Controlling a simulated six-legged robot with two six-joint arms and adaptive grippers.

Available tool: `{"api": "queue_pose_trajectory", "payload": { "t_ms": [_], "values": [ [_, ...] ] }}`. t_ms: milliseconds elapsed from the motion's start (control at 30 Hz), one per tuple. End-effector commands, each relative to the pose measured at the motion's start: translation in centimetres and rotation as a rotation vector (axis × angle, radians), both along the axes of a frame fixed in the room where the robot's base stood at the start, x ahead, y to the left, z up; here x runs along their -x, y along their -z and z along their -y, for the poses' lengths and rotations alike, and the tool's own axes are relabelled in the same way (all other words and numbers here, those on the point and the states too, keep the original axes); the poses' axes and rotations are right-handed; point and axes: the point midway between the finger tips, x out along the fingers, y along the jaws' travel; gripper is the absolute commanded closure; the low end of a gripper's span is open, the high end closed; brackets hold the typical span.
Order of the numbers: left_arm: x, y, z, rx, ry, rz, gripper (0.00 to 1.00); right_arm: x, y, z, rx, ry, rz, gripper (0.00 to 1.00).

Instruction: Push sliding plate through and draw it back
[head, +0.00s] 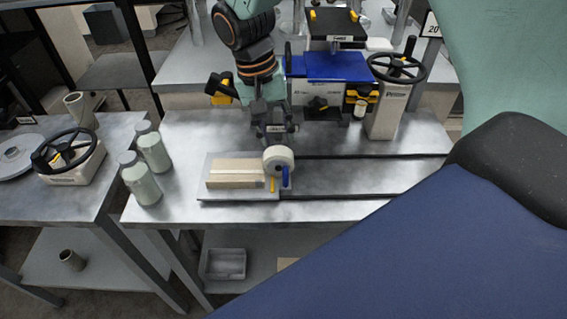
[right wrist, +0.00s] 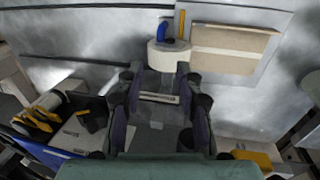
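The sliding plate (head: 210,188) lies at the left end of two dark rails on the grey bench. In the right wrist view the plate (right wrist: 263,17) is at the top right. My right gripper (head: 276,133) is just behind the roll. In the right wrist view its fingers (right wrist: 161,78) are apart, with the roll (right wrist: 168,56) at their tips. I cannot tell whether they touch it. My left gripper is not in view.
The rail track (head: 350,177) right of the plate is clear. Two grey-green bottles (head: 147,170) stand left of it. A handwheel post (head: 392,95) and a blue-topped machine (head: 338,68) stand behind. Another handwheel (head: 67,150) sits on the left bench.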

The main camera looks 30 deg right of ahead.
Motion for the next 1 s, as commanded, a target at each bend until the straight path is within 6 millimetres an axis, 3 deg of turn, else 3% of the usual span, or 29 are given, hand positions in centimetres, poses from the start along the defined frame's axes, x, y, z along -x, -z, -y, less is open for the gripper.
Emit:
{"api": "queue_pose_trajectory", "payload": {
  "t_ms": [500,867,1000],
  "values": [
    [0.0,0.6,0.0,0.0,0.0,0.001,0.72,0.7,6.7,1.1,-0.001,0.001,-0.003,0.64],
    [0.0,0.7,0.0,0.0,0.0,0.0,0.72,0.8,7.3,1.2,0.0,-0.001,0.0,0.64],
    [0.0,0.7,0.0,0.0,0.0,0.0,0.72,0.8,7.3,1.2,-0.001,-0.001,-0.001,0.74]
  ]
}}
